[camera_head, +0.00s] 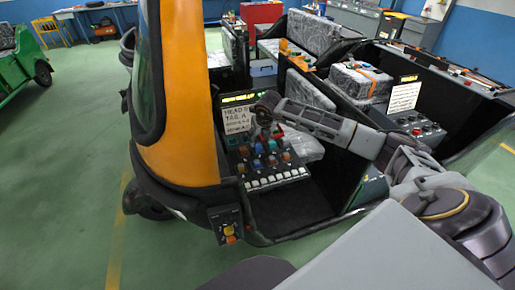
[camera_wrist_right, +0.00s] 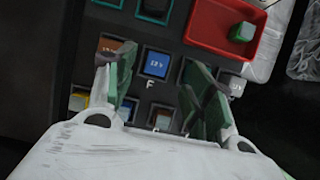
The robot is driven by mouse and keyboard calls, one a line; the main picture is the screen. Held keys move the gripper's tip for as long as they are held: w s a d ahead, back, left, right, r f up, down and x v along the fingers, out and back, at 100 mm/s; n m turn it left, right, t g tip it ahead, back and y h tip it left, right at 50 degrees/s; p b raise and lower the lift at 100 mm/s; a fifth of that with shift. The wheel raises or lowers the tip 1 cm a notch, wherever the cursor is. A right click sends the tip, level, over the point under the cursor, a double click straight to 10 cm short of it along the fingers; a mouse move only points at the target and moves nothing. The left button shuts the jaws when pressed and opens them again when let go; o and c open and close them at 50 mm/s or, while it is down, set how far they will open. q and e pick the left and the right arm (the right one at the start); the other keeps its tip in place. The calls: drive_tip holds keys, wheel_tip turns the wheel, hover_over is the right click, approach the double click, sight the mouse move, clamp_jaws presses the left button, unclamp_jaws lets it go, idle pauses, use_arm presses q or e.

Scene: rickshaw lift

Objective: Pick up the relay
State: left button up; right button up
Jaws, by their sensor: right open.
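Several small relays stand in the dark panel (camera_head: 243,165) inside the open vehicle. In the right wrist view a blue relay (camera_wrist_right: 156,64) sits in its socket above a letter F, between the lines of my fingers. An orange-brown relay (camera_wrist_right: 112,46) is at its left and a grey one (camera_wrist_right: 231,86) at its right, partly behind a finger. A green relay (camera_wrist_right: 242,32) lies in a red tray (camera_wrist_right: 214,46). My right gripper (camera_wrist_right: 160,88) is open and empty, pointing at the panel; in the head view it (camera_head: 270,127) is above the relays. My left gripper is not in view.
An orange vehicle pillar (camera_head: 190,100) stands left of the panel. A handwritten sign (camera_head: 237,118) is behind the relays, and a row of switches (camera_head: 274,180) is in front. A clear plastic-wrapped seat (camera_head: 305,90) is behind my right arm. Green floor (camera_head: 70,170) is free at the left.

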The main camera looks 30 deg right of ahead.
sight(258, 145)
drive_tip(key=shift+f, duration=0.15)
drive_tip(key=shift+s+a+p+x, duration=0.1)
drive_tip(key=shift+p+x, duration=0.25)
drive_tip(key=shift+x, duration=0.45)
drive_tip(key=shift+s+a+p+x, duration=0.15)
drive_tip(key=shift+p+x, duration=0.15)
drive_tip(key=shift+x, duration=1.55)
drive_tip(key=c, duration=1.1)
drive_tip(key=shift+o, duration=0.2)
wheel_tip(258, 145, up, 10)
drive_tip(key=b, duration=0.1)
drive_tip(key=shift+b, duration=0.35)
